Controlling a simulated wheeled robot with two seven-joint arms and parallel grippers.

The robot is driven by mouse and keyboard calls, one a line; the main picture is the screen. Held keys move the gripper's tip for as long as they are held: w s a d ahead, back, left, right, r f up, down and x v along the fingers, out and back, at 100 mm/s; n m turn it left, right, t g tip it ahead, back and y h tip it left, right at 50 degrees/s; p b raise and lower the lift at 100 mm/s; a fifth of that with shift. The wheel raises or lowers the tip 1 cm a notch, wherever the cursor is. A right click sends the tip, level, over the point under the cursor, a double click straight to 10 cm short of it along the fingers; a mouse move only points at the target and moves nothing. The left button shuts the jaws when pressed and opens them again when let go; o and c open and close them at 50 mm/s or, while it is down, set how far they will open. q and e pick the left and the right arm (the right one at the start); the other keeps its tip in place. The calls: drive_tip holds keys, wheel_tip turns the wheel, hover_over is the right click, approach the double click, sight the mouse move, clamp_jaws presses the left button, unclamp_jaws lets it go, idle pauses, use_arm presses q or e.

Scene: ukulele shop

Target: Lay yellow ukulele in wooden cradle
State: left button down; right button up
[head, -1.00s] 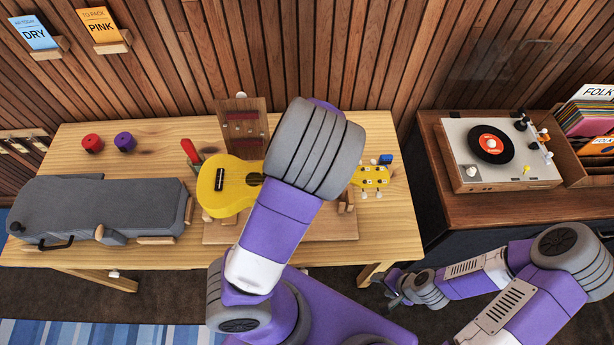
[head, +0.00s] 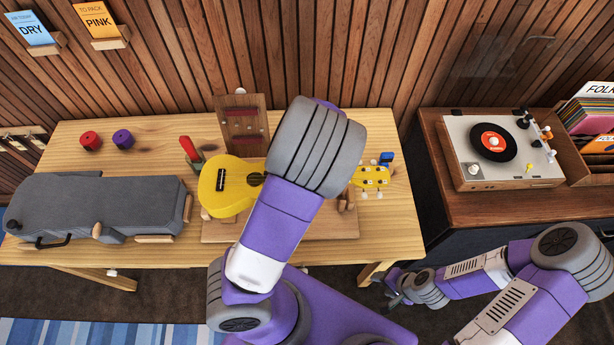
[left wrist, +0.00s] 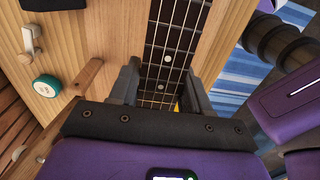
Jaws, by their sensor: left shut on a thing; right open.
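The yellow ukulele (head: 222,192) lies over the wooden cradle (head: 218,232), body to the left and headstock (head: 372,177) to the right. My left arm hides its neck and the middle of the cradle in the head view. I cannot tell whether the ukulele rests on the supports. In the left wrist view, my left gripper (left wrist: 158,88) is shut around the dark fretted neck (left wrist: 174,45). My left gripper is hidden in the head view. My right gripper (head: 394,284) is open and empty, low beyond the table's front right corner.
A grey case (head: 95,205) lies on the left of the table. Red (head: 90,140) and purple (head: 123,139) spools stand behind it. A red-handled tool (head: 190,149) and an upright wooden board (head: 240,125) stand behind the ukulele. A record player (head: 480,150) is on the right cabinet.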

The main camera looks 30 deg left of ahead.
idle(0.4)
use_arm(q)
drive_tip(key=shift+f+b, duration=1.55)
drive_tip(key=shift+f, duration=0.9)
drive_tip(key=shift+f+b, duration=1.45)
drive_tip(key=shift+f, duration=0.85)
drive_tip(key=shift+c, duration=2.2)
unclamp_jaws()
drive_tip(key=shift+r, duration=0.1)
